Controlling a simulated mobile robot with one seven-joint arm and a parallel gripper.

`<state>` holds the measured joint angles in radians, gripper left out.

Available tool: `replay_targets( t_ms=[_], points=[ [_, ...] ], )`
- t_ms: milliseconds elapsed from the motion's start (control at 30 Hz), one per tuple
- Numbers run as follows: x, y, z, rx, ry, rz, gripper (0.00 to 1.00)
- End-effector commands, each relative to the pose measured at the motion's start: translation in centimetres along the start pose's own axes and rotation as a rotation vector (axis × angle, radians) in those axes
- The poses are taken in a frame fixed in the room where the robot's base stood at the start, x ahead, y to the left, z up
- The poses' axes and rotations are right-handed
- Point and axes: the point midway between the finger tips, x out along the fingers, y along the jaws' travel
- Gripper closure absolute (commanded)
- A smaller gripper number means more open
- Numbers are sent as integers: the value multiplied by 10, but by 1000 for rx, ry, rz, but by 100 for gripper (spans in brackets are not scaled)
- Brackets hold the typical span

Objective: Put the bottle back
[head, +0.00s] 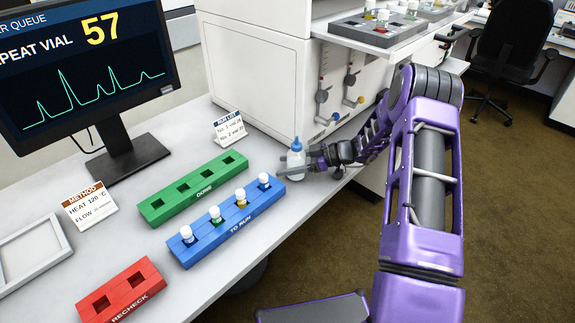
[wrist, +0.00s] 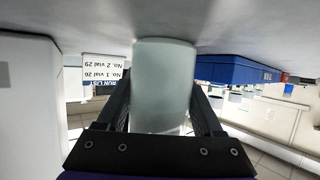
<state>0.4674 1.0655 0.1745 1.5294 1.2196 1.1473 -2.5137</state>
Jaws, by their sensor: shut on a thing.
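The bottle (head: 296,162) is whitish and translucent with a blue nozzle cap. It stands upright at the table's right side, in front of the white machine. My gripper (head: 303,168) is shut on it from the right, low on its body. In the wrist view the bottle (wrist: 165,85) fills the space between my two dark fingers, and the picture is upside down. The cap is out of sight there. I cannot tell whether the bottle's base touches the table.
A blue TO RUN rack (head: 226,222) with several vials stands left of the bottle. An empty green DONE rack (head: 193,187) and a red RECHECK rack (head: 120,293) are further left. A run list card (head: 229,127) and the white machine (head: 262,80) stand behind.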

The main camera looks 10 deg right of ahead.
Motion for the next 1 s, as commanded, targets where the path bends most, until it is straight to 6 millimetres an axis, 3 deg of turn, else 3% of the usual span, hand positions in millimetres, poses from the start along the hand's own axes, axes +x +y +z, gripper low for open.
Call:
replay_targets(
  t_ms=[33, 200, 600, 1000],
  points=[
    [0, 0, 2, 0, 0, 0, 30],
    [0, 0, 0, 0, 0, 0, 1],
    [-2, 0, -4, 0, -1, 0, 1],
    [-85, 1, -1, -1, 0, 4, 1]
  ],
)
